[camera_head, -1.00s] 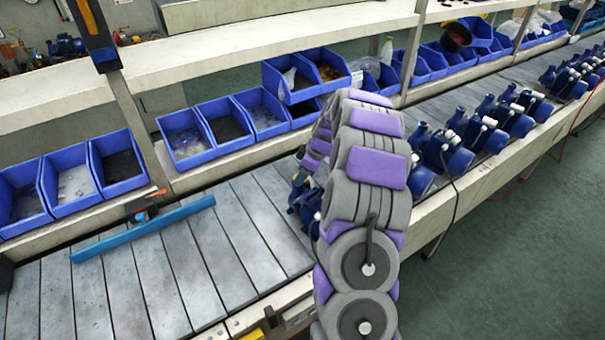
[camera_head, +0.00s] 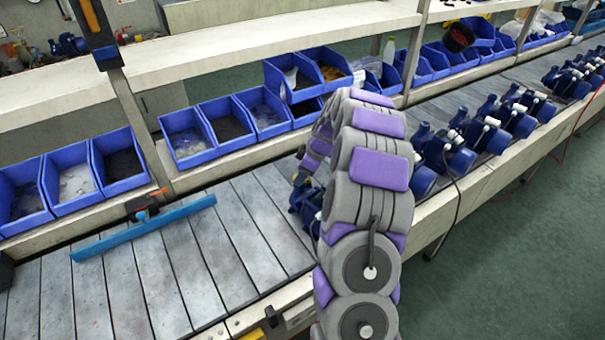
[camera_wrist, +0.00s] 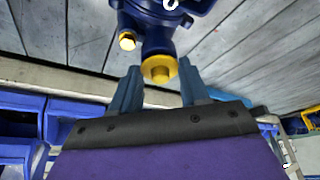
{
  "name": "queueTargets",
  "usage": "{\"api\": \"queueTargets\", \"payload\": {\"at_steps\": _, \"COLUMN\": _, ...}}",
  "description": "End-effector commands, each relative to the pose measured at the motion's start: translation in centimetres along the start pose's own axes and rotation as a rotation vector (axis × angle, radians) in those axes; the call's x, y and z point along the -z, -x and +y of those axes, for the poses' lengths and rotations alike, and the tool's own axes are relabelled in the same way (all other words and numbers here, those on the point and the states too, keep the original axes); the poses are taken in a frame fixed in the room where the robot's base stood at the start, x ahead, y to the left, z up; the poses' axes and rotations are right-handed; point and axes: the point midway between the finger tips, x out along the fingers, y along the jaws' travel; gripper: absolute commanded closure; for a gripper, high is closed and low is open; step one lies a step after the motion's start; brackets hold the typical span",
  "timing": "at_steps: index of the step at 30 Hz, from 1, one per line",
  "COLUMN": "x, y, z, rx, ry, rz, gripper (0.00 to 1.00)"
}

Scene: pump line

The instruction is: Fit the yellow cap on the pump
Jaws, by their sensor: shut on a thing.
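The yellow cap (camera_wrist: 159,68) is between the two blue fingertips of my gripper (camera_wrist: 160,80) in the wrist view, and the gripper is shut on it. The cap lies at the end of a dark blue port of the pump (camera_wrist: 157,38); I cannot tell whether it is fully seated. A smaller yellow piece (camera_wrist: 127,41) shows on the pump's left side. In the head view the pump (camera_head: 308,205) stands on the slatted line, partly hidden by my arm.
Several dark blue pumps (camera_head: 487,128) stand along the line to the right. Blue bins (camera_head: 225,125) line the shelf behind. A blue bar (camera_head: 150,228) lies across the slats at left. The slats (camera_head: 225,265) left of my arm are otherwise clear.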

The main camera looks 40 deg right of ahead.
Motion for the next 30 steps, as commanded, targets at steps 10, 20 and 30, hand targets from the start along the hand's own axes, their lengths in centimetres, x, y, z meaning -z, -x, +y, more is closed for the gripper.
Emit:
{"api": "queueTargets", "payload": {"at_steps": 10, "x": -0.18, "y": -0.48, "z": -0.02, "rx": 0.000, "ry": 0.001, "rz": -0.001, "gripper": 0.83}}
{"api": "queueTargets", "payload": {"at_steps": 20, "x": -0.25, "y": -0.63, "z": -0.02, "rx": 0.000, "ry": 0.001, "rz": -0.001, "gripper": 0.43}}
{"api": "queueTargets", "payload": {"at_steps": 30, "x": -0.25, "y": -0.63, "z": -0.01, "rx": 0.000, "ry": 0.000, "rz": 0.000, "gripper": 0.25}}
